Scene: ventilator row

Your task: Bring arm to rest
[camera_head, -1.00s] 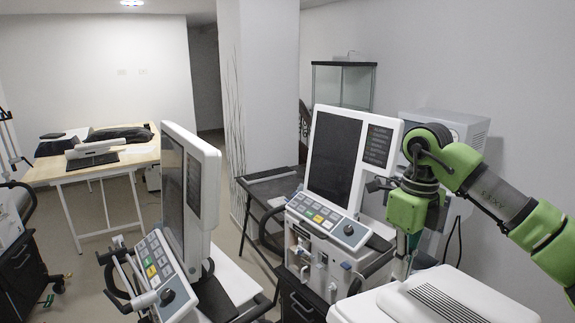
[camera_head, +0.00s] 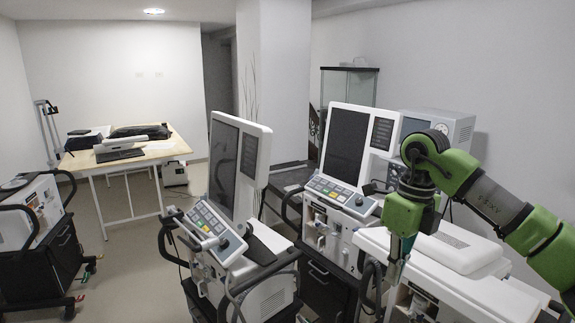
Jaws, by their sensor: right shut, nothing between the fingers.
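My right arm comes in from the right edge in green and dark grey, bent at an elbow high up, with its lower part hanging down. My right gripper (camera_head: 394,284) points downward at its end, shut and empty. It hangs in front of the white top of the nearest machine (camera_head: 470,275) at the lower right; whether it touches that machine I cannot tell. My left gripper and left arm are out of the picture.
Two ventilators with screens, one in the middle (camera_head: 238,165) and one behind it (camera_head: 345,145), stand left of my right gripper. A black cart (camera_head: 50,250) stands at the left. A wooden table (camera_head: 165,150) stands farther back. Floor is clear between cart and middle ventilator.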

